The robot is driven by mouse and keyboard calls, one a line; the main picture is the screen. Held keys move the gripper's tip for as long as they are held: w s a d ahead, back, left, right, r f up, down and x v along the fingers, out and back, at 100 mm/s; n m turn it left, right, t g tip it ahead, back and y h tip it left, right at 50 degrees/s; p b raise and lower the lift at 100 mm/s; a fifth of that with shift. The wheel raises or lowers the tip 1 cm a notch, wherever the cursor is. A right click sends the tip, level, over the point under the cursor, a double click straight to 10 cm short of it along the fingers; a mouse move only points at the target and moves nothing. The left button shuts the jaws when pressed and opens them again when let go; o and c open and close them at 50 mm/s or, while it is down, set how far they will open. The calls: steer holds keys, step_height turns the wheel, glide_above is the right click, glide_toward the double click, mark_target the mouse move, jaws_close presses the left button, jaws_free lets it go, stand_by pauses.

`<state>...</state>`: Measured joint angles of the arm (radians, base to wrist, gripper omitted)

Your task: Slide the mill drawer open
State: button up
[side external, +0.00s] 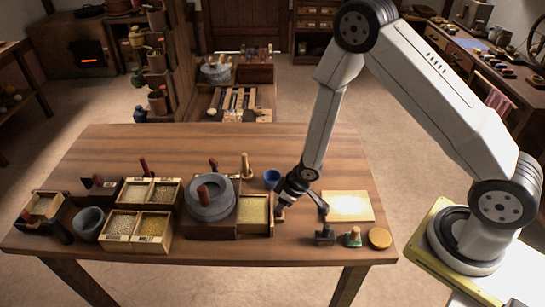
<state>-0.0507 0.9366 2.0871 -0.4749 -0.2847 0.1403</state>
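The mill is a round grey stone quern (218,206) with a red-brown handle, standing on a wooden base. At its right side is the mill drawer (255,229), a wooden box standing out to the right, its top open and yellowish meal showing inside. My gripper (281,209) reaches down from the upper right to the drawer's right end, its tips low beside that end. The fingers are small and dark here, so I cannot tell whether they are shut on the drawer's handle, or just touching it.
Wooden boxes of grain (152,227) and a grey mortar (88,224) stand left of the mill. A blue cup (271,178) stands behind my gripper. A dark clamp-like tool (324,235), a pale board (348,206) and a round wooden disc (380,238) lie to the right.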

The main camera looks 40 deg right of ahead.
steer(key=shift+r, duration=0.1)
steer(key=v, duration=0.7)
steer(key=shift+s+r, duration=0.15)
steer(key=shift+r, duration=0.1)
stand_by(0.4)
steer(key=s+d+r+m+h, duration=0.1)
steer(key=s+r+m, duration=0.1)
steer(key=s+r, duration=0.2)
steer(key=s+d+r+m+g, duration=0.1)
steer(key=s+d+r+m, duration=0.1)
steer(key=s+r, duration=0.3)
step_height(320, 180, up, 5)
steer(key=shift+s+f+m+g+h, duration=0.1)
steer(key=shift+s+m+g+h, duration=0.1)
steer(key=shift+m+g+h, duration=0.15)
